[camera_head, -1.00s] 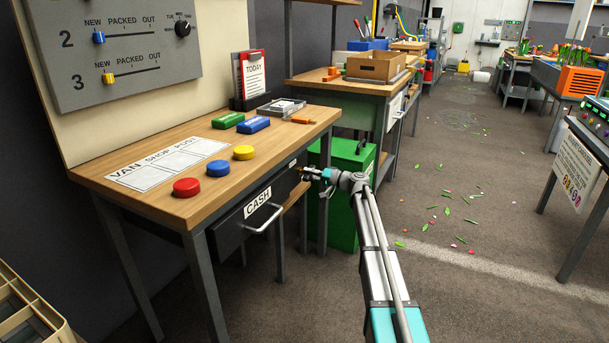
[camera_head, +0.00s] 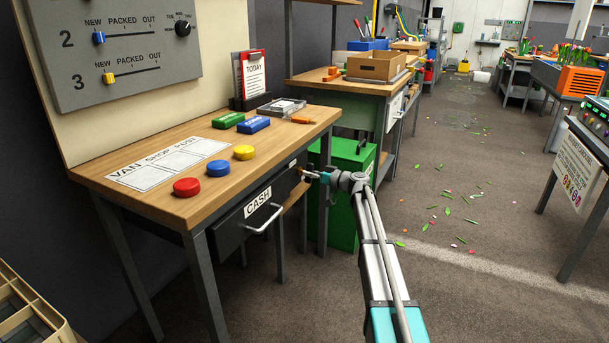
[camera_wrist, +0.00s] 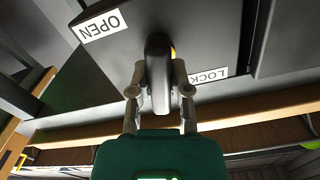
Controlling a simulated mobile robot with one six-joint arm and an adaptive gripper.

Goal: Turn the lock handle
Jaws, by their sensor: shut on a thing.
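The lock handle (camera_wrist: 158,60) is a dark lever in the wrist view, with a bit of yellow beside it. It sits on a dark panel between an OPEN label (camera_wrist: 102,25) and a LOCK label (camera_wrist: 208,75), the latter partly hidden. My gripper (camera_wrist: 160,90) is shut on the handle, one finger on each side. In the head view my gripper (camera_head: 308,174) is at the right end of the drawer front, and the handle is too small to make out clearly there. The CASH drawer (camera_head: 240,220) hangs under the wooden bench and looks closed.
The bench top (camera_head: 120,190) carries red, blue and yellow round pieces, green and blue blocks and a clipboard (camera_head: 253,75). A green cabinet (camera_head: 347,195) stands close behind my gripper. The floor to the right is open, with scattered petals and leaves.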

